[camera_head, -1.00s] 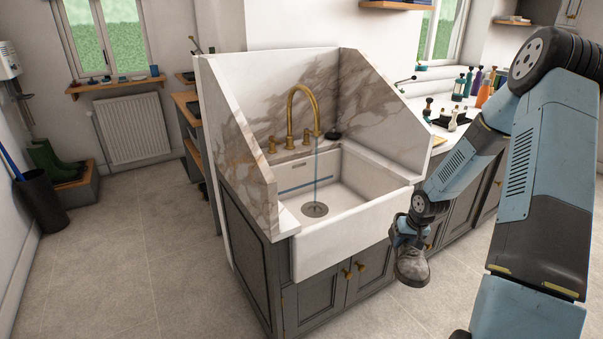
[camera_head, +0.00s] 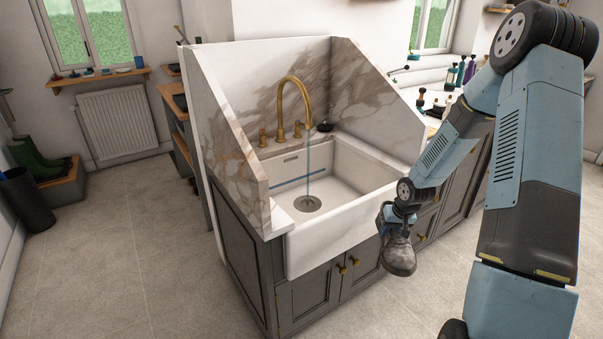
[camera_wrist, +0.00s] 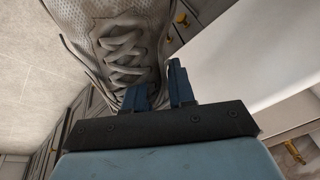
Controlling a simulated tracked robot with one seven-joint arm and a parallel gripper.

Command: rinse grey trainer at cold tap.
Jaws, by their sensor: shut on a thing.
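My gripper (camera_head: 391,215) is shut on the grey trainer (camera_head: 400,256), which hangs toe down in front of the sink's right front corner. In the wrist view the trainer's laces and mesh (camera_wrist: 125,45) show beyond the blue fingers (camera_wrist: 160,90). The brass tap (camera_head: 296,105) stands at the back of the white sink (camera_head: 335,232). A thin stream of water (camera_head: 308,170) falls from its spout to the drain (camera_head: 307,203). The trainer is outside the basin and apart from the water. Which handle is for cold cannot be told.
Marbled splash panels (camera_head: 228,130) rise at the sink's left, back and right. Bottles and brushes stand on the counter (camera_head: 432,120) to the right. Green boots (camera_head: 38,160) and a dark bin (camera_head: 25,200) are at the far left. Floor in front is clear.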

